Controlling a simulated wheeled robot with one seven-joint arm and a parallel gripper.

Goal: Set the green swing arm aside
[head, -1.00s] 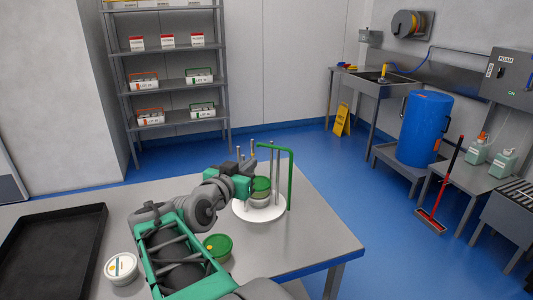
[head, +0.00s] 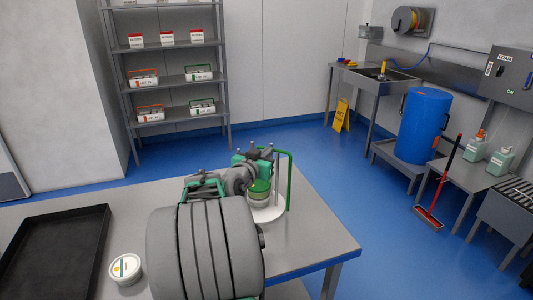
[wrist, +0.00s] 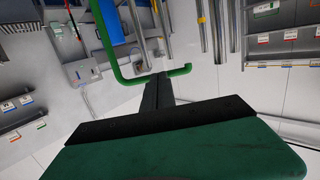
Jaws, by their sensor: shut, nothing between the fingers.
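The green swing arm (head: 289,182) is a bent tube standing upright at the right side of a round white carrier (head: 268,213), its top bar reaching left. In the wrist view the swing arm (wrist: 110,45) runs down the left and bends across to just beyond my fingertips. My gripper (head: 266,152) is shut and empty, at the height of the top bar. In the wrist view my gripper (wrist: 158,80) appears close against the bar; I cannot tell whether they touch. A tub with a green lid (head: 259,188) stands on the carrier among grey posts, partly hidden by my arm.
A white-lidded tub (head: 125,268) and a black tray (head: 88,225) are on the left of the grey table (head: 315,235). My arm covers the table's middle. The table's right part is bare. Shelves (head: 175,88) stand well behind.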

